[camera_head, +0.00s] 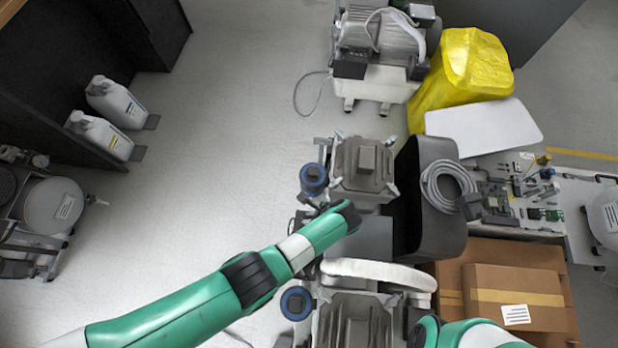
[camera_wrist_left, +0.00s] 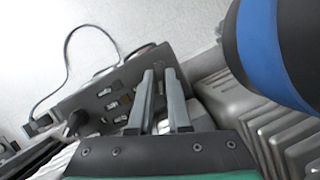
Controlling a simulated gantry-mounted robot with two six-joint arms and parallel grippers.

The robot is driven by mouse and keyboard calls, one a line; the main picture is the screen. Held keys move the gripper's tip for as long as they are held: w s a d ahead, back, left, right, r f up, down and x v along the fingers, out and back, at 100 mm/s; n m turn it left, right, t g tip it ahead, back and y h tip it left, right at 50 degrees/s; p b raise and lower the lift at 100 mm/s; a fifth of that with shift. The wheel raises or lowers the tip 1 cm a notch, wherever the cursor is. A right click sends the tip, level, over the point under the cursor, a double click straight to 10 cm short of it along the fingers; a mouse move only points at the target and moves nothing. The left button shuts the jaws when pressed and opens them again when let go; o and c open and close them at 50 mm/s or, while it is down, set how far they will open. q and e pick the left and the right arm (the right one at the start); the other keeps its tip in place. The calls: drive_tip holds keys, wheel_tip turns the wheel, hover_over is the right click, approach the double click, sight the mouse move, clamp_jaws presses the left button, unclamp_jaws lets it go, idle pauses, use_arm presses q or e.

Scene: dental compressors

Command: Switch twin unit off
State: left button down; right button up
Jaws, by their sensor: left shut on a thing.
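The twin unit stands at the lower middle of the head view, with one grey ribbed motor (camera_head: 362,170) behind and another (camera_head: 352,325) in front. Blue-ringed round parts sit on its left side. In the left wrist view its dark control box (camera_wrist_left: 105,95) carries several small switches and a black knob. My left gripper (camera_wrist_left: 160,75) is at the right end of this box, its two fingers close together on a small part, apparently a switch, that is mostly hidden. In the head view my left forearm and wrist cover this spot. My right gripper is out of view.
A large blue-banded cylinder (camera_wrist_left: 275,50) is close to the right of my left gripper. A black tank (camera_head: 425,235) with a coiled hose stands right of the twin unit. Cardboard boxes (camera_head: 510,285) lie at lower right. Another compressor (camera_head: 380,50) stands behind.

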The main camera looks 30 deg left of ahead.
use_arm(q)
drive_tip(key=shift+w+f+n+g+b, duration=0.1)
drive_tip(key=shift+n+g+b, duration=0.5)
drive_tip(key=shift+n+b, duration=0.6)
drive_tip(key=shift+n, duration=0.3)
drive_tip(key=c, duration=0.9)
unclamp_jaws()
drive_tip(key=shift+o, duration=0.2)
drive_tip(key=p+v, duration=0.5)
drive_tip(key=v, duration=0.6)
drive_tip(key=shift+r+p, duration=0.4)
